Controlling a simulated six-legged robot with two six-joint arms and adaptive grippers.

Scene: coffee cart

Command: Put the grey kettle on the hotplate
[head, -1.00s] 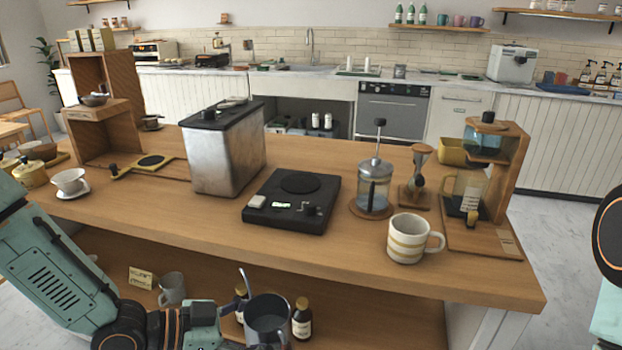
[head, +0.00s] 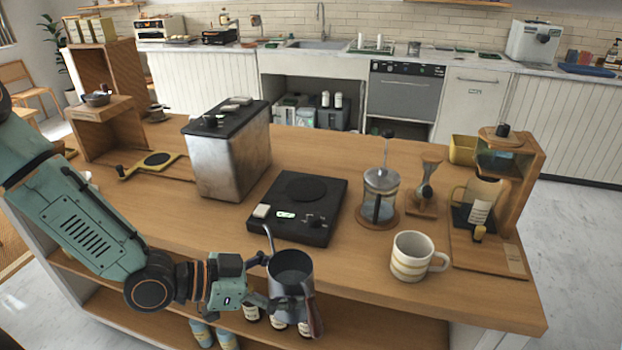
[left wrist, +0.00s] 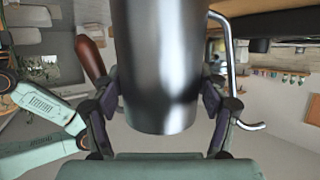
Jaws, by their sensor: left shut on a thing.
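The grey kettle (head: 291,268) is a metal vessel with a thin spout and a brown handle. My left gripper (head: 283,303) is shut on its body and holds it about upright in front of the counter's front edge. In the left wrist view the kettle (left wrist: 162,70) fills the middle between the fingers (left wrist: 160,108), with the spout at right and the handle at left. The black hotplate (head: 296,207) lies on the counter just behind the kettle, with a round plate on top, bare. My right gripper is out of view.
On the wooden counter (head: 350,280), a steel box (head: 228,155) stands left of the hotplate. A French press (head: 379,195) stands close on its right, and a striped mug (head: 414,258) stands front right. A coffee stand (head: 510,200) is farther right. Bottles are on the shelf below.

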